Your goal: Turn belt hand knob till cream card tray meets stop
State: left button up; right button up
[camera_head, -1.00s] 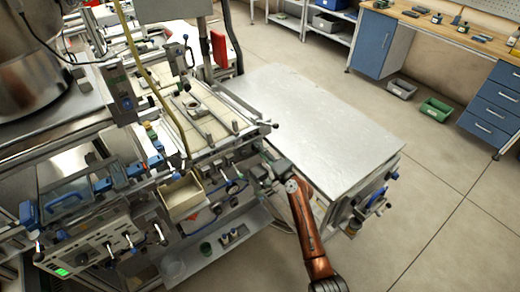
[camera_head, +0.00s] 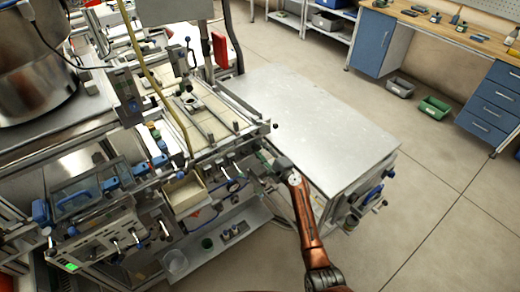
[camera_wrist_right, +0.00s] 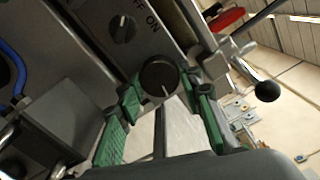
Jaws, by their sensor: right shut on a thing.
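The black round hand knob (camera_wrist_right: 159,77) with a white pointer line sits on a grey panel in the right wrist view. My right gripper (camera_wrist_right: 163,96) has its green-padded fingers on either side of the knob and is shut on it. In the head view my right gripper (camera_head: 268,163) is at the front right of the belt machine, where the knob is hidden. A small pale tray-like piece (camera_head: 191,104) lies on the slatted belt (camera_head: 219,119); I cannot tell for sure that it is the cream card tray, or where the stop is. My left gripper is not in view.
A rotary ON/OFF switch (camera_wrist_right: 123,28) and a black-ball lever (camera_wrist_right: 267,91) are close to my right gripper. A cream open bin (camera_head: 186,195) hangs at the machine's front. A bare metal table (camera_head: 315,125) stands to the right. The floor (camera_head: 440,190) beyond is open.

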jog(key=shift+d, duration=0.1)
dwell(0.3)
jog(key=o, duration=1.1)
jog(key=v, duration=1.2)
